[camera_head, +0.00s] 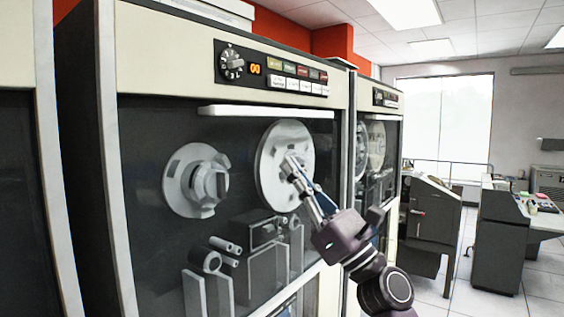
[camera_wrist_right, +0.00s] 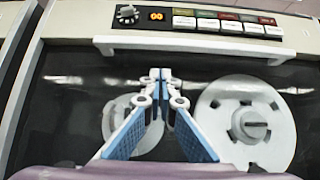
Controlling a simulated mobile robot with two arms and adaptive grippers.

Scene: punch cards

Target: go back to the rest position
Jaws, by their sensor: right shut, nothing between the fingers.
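My right gripper (camera_head: 291,160) is raised in front of a tape cabinet (camera_head: 350,100), its fingers pointing at the right tape reel (camera_head: 272,180) in the head view. In the right wrist view the gripper (camera_wrist_right: 160,76) is shut with its fingertips together and nothing between them. There the fingers overlap a pale reel hub, and a larger white reel (camera_wrist_right: 255,150) lies to their right. I cannot tell the exact gap between the fingers and the cabinet face. My left gripper is not in view.
The cabinet has a control panel with a dial (camera_head: 231,63) and a white handle bar (camera_head: 265,111) below it. A left reel hub (camera_head: 196,180) and tape guides (camera_head: 212,261) protrude. A card machine (camera_head: 430,212) and a desk (camera_head: 500,240) stand right, with open floor between them.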

